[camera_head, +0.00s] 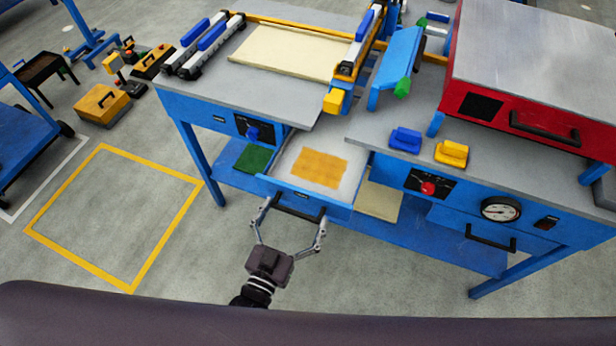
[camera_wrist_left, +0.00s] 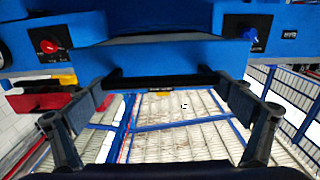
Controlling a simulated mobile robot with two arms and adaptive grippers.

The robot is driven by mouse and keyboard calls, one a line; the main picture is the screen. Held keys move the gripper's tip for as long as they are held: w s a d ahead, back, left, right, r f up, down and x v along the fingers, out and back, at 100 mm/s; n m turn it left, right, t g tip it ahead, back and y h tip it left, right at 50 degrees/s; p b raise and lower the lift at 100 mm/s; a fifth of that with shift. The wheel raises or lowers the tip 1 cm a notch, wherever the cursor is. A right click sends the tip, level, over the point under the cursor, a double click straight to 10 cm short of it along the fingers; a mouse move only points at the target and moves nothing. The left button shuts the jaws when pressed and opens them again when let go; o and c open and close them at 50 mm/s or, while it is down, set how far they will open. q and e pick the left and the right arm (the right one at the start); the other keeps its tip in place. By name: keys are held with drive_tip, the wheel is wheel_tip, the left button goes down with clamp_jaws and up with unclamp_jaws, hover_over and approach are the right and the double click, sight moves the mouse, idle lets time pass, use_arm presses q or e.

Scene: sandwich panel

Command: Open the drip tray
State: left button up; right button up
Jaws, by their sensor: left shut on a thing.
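The drip tray (camera_head: 274,183) is a shallow drawer with a blue front, a whitish inside and an amber patch on its floor. It stands pulled out from the front of the blue bench, with its inside showing in the head view. Its black handle (camera_head: 300,208) also shows in the wrist view (camera_wrist_left: 165,79). My left gripper (camera_head: 296,212) is at the tray front, its two fingers (camera_wrist_left: 162,88) shut on the handle lengthwise, one at each end. My right gripper is not in view.
The bench top (camera_head: 265,105) carries a cream sheet (camera_head: 285,52), rollers (camera_head: 211,38) and a red press (camera_head: 535,75). A second black drawer handle (camera_head: 490,240) and a gauge (camera_head: 501,209) are at the right. The floor inside the yellow outline (camera_head: 120,215) is clear.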

use_arm(q)
drive_tip(key=p+v, duration=0.1)
drive_tip(key=v, duration=0.7)
drive_tip(key=o, duration=1.3)
drive_tip(key=shift+w, duration=0.1)
drive_tip(key=v, duration=1.2)
